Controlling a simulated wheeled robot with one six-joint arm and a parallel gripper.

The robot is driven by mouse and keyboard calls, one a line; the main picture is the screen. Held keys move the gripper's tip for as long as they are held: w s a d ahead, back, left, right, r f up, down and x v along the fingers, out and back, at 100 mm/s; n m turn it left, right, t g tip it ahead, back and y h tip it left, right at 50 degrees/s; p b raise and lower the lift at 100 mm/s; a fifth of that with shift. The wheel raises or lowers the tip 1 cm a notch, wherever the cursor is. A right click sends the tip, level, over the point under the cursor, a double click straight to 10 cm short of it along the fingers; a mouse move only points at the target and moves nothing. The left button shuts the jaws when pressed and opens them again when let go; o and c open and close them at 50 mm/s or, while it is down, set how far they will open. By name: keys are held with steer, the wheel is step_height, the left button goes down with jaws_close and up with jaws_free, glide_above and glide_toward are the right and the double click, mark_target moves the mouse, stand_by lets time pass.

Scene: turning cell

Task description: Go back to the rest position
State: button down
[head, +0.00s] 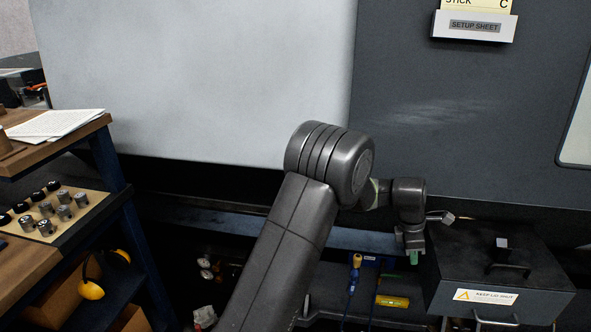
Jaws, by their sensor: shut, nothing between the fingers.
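My arm rises from the bottom middle to a large elbow and reaches away to the right. My gripper (412,257) hangs at its far end, small in the picture, pointing down, shut and empty. It shows just left of the dark lidded box (470,272); I cannot tell the gap between them. A small green patch shows at its tip. The rest position itself is not marked by anything in view.
The box has a "keep lid shut" label. Behind are a light panel (200,80) and a dark machine panel (450,130). A bench at left holds papers (55,124) and a tray (75,222) of metal parts. Blue- and yellow-handled tools (352,275) lie low beside the gripper.

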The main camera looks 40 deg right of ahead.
steer(key=shift+s+d+f+p, duration=0.25)
steer(key=shift+s+d+f, duration=0.5)
steer(key=shift+f, duration=0.85)
steer(key=shift+s+d+f+p, duration=0.2)
steer(key=shift+s+d+f, duration=0.55)
steer(key=shift+f, duration=0.9)
steer(key=shift+s+d+f+p, duration=0.25)
steer(key=shift+s+d+f, duration=0.45)
steer(key=shift+f, duration=0.9)
steer(key=shift+a, duration=0.1)
